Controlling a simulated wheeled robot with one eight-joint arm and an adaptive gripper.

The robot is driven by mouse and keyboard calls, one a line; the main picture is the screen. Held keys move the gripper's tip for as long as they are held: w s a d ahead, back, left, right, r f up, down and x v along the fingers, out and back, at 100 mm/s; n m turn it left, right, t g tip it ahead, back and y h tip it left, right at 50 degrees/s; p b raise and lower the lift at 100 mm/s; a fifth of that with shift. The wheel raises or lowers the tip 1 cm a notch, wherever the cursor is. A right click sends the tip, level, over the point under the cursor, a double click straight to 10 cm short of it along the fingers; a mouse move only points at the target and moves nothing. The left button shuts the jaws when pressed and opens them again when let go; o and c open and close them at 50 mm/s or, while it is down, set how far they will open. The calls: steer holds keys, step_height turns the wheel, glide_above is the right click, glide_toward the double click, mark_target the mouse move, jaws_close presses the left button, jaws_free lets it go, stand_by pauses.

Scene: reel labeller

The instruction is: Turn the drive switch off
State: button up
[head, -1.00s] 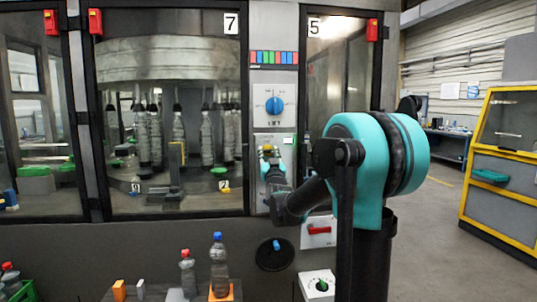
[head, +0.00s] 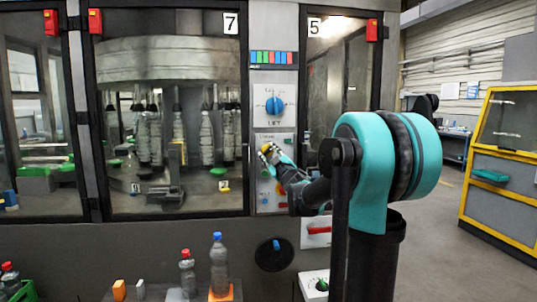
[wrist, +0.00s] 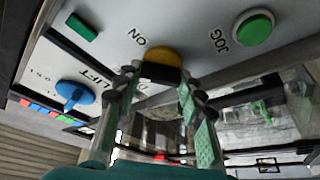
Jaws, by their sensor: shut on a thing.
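The drive switch is a yellow knob (wrist: 163,60) on the light control panel, with the word ON beside it in the wrist view. My gripper (wrist: 158,78) has its two fingers on either side of this knob and is shut on it. The fingers partly cover the knob and the lettering. In the head view my gripper (head: 268,156) is at the panel below the blue lift knob, tilted with my wrist to its lower right. The knob's exact pointing direction is hidden.
The blue lift knob (head: 274,105) is just above. A green JOG button (wrist: 253,28) is beside the drive switch. A red handle (head: 319,229) and a black dial (head: 274,254) are lower. Bottles (head: 219,265) stand on the table at the bottom.

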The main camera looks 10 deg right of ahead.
steer(key=n+g, duration=0.1)
steer(key=n, duration=0.2)
steer(key=n+g+y, duration=0.1)
steer(key=n, duration=0.2)
steer(key=shift+n, duration=0.3)
steer(key=shift+n+g, duration=1)
steer(key=shift+n, duration=1.1)
steer(key=o, duration=0.9)
steer(key=v, duration=1.2)
steer(key=shift+d, duration=0.1)
